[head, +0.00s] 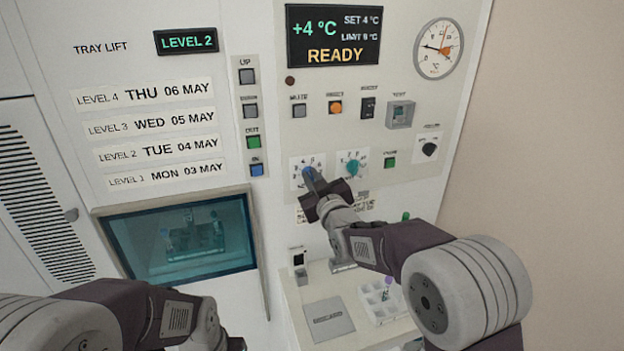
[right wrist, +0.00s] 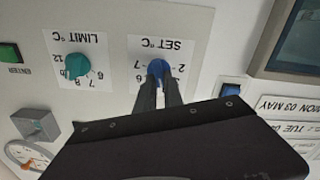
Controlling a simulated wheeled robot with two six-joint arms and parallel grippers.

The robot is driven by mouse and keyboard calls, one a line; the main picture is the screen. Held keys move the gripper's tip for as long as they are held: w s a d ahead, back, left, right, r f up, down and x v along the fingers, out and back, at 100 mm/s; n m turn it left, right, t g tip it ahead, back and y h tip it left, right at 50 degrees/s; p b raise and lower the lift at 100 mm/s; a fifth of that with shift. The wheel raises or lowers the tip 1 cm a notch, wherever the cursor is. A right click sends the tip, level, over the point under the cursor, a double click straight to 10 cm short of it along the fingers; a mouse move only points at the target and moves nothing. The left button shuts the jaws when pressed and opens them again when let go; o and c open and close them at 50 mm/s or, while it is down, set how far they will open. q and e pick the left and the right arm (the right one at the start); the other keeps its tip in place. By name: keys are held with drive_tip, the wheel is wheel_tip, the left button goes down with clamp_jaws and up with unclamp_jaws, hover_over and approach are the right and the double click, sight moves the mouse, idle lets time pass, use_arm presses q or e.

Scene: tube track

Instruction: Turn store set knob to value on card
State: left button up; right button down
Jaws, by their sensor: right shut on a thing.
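The blue SET °C knob (head: 307,171) sits on a white dial plate on the panel; it also shows in the right wrist view (right wrist: 158,68). My right gripper (head: 314,181) is shut on this knob, with both fingers at its sides in the right wrist view (right wrist: 158,90). The display (head: 333,36) reads +4 °C, SET 4 °C and READY; its limit line is small. A label (head: 362,203) below the knobs is partly hidden by my gripper and unreadable. My left arm shows at the lower left, but its fingertips are out of frame.
The teal LIMIT °C knob (head: 352,167) is just right of the SET knob. Several buttons, a switch and a round gauge (head: 439,48) are above. A window (head: 180,240) is at lower left. A shelf below holds a grey plate (head: 328,320) and a white rack (head: 378,300).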

drive_tip(key=shift+f+m+b, duration=0.15)
drive_tip(key=shift+m+b, duration=0.65)
drive_tip(key=shift+b, duration=0.05)
drive_tip(key=shift+d+m+b, duration=0.15)
drive_tip(key=shift+m+b, duration=0.8)
drive_tip(key=shift+m, duration=0.25)
drive_tip(key=shift+d+m+b, duration=0.1)
drive_tip(key=shift+m+b, duration=0.9)
drive_tip(key=shift+m, duration=0.6)
drive_tip(key=shift+w+r, duration=0.1)
drive_tip(key=shift+r, duration=0.1)
drive_tip(key=c, duration=1.5)
unclamp_jaws()
drive_tip(key=shift+o, duration=0.2)
